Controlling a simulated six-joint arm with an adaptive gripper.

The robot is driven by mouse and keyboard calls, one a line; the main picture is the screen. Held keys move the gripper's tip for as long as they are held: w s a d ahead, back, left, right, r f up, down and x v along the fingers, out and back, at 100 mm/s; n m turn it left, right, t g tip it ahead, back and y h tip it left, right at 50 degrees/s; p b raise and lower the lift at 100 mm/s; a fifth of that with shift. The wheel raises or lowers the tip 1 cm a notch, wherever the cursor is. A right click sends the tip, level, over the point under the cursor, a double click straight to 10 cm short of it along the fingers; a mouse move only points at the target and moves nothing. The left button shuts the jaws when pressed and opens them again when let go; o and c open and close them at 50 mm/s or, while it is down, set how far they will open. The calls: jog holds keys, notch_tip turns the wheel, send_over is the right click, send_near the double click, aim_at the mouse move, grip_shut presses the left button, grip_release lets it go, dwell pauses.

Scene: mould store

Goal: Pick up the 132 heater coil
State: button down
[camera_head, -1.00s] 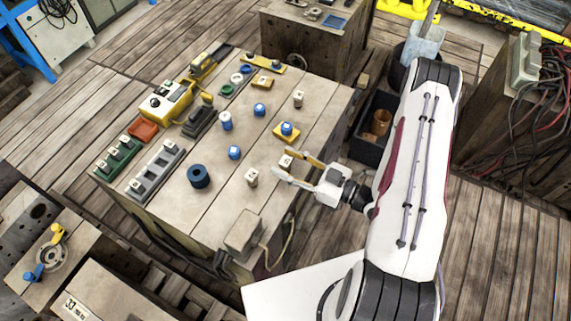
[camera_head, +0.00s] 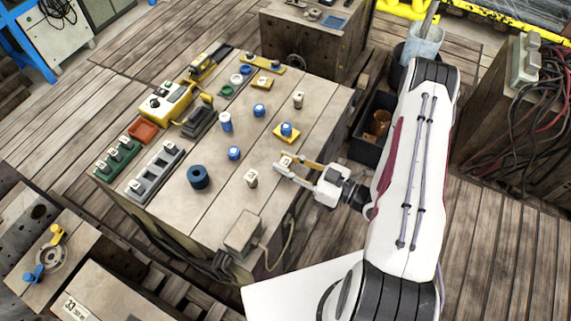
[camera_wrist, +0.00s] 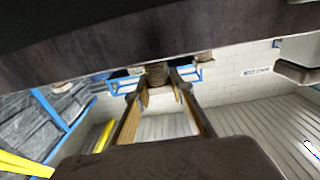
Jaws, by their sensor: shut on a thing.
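My gripper (camera_head: 283,166) is at the right edge of the workbench, with its fingers shut on a small upright coil (camera_head: 286,161) with a pale tag on top. In the wrist view the brown ribbed coil (camera_wrist: 157,74) sits between the two fingertips (camera_wrist: 158,88). The number on its tag is too small to read. Two similar tagged coils stand apart on the bench, one just left and in front (camera_head: 251,179) and one farther back (camera_head: 298,99). I cannot tell whether the held coil still touches the bench.
The bench (camera_head: 220,245) also holds several blue-topped pieces, a dark blue ring (camera_head: 199,177), a grey rack (camera_head: 155,172), a green rack (camera_head: 118,158) and a yellow box (camera_head: 166,102). A grey box (camera_head: 242,230) stands at the front corner. A dark bin (camera_head: 368,150) is beyond the right edge.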

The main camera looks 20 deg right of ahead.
aim_at(286, 162)
jog(key=shift+r, duration=0.15)
jog(key=shift+r, duration=4.85)
